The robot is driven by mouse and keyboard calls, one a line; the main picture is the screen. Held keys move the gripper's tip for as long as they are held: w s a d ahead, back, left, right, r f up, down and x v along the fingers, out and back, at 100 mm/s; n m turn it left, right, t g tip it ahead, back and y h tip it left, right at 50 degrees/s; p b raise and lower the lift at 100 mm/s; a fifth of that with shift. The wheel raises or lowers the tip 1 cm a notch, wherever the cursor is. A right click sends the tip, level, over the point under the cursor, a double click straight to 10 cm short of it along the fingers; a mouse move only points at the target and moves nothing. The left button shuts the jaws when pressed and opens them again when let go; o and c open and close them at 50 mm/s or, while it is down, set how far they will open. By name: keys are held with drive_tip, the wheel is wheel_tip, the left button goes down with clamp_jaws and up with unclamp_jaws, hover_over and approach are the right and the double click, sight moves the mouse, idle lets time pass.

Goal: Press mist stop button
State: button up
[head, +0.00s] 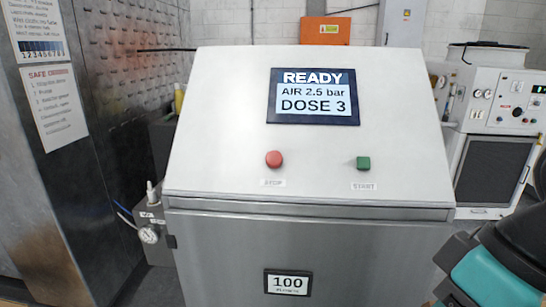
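A white sloped control panel (220,110) faces me on a grey metal cabinet (215,250). A round red button (273,159) sits left of the panel's middle, above a small label that looks like STOP. My arm shows in part at the lower right, apart from both buttons. My gripper is not in view.
A display (288,283) on the cabinet front reads 100. A pressure gauge (149,234) with fittings is at the cabinet's left, beside a dark metal wall (120,100). Another machine (495,115) with gauges stands at the right. The space before the buttons looks clear.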

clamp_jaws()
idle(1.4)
